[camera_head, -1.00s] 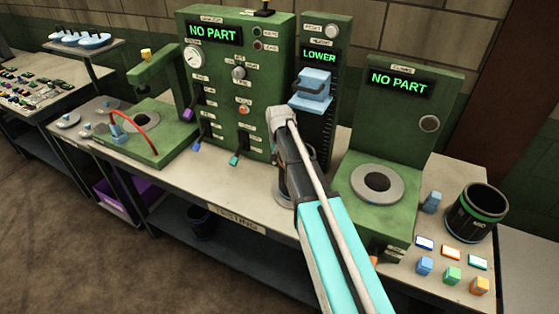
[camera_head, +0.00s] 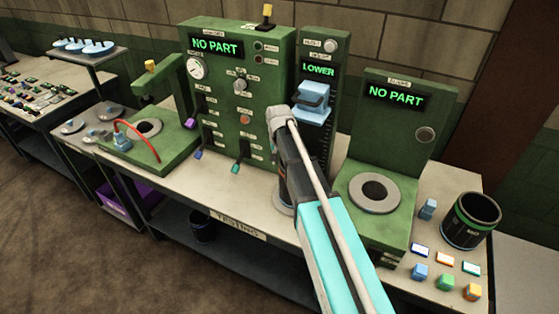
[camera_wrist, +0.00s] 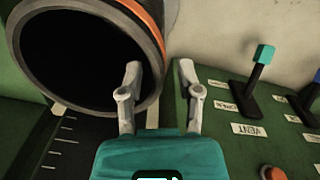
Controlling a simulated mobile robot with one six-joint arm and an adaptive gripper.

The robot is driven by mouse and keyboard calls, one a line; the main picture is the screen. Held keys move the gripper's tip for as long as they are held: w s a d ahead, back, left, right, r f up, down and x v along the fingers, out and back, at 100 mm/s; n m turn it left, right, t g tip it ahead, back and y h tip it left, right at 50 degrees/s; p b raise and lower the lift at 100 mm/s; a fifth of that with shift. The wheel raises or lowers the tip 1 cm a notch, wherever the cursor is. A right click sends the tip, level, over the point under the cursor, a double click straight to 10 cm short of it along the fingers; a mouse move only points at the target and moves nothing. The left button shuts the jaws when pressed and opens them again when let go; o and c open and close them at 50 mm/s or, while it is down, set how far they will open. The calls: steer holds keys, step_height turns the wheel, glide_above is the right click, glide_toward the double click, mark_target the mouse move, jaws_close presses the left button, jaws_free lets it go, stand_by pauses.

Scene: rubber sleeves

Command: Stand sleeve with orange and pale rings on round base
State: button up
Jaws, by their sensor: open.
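A dark sleeve with an orange ring (camera_wrist: 150,22) near its rim fills the upper left of the wrist view, its wide black mouth facing me. No pale ring can be made out. My gripper (camera_wrist: 160,68) is open; its left finger overlaps the mouth and its right finger is outside the rim, with the rim's edge between them in the picture. Contact cannot be told. In the head view my gripper (camera_head: 279,118) is beside the scale column, and my arm hides most of a dark cylinder (camera_head: 284,180) there. A grey round base (camera_head: 358,202) on the right green fixture is empty.
The gauge panel (camera_head: 222,100) with levers stands left of my gripper, and the scale column's blue carriage (camera_head: 313,98) is close behind it. A black cylinder with a green ring (camera_head: 462,232) and small coloured blocks occupy the bench's right end.

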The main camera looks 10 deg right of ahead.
steer(key=shift+r+p, duration=3.5)
steer(key=shift+r, duration=0.35)
steer(key=s+d+n, duration=0.3)
steer(key=s, duration=1.8)
steer(key=shift+s+d+n, duration=0.2)
steer(key=shift+s+n, duration=0.1)
steer(key=shift+s, duration=0.05)
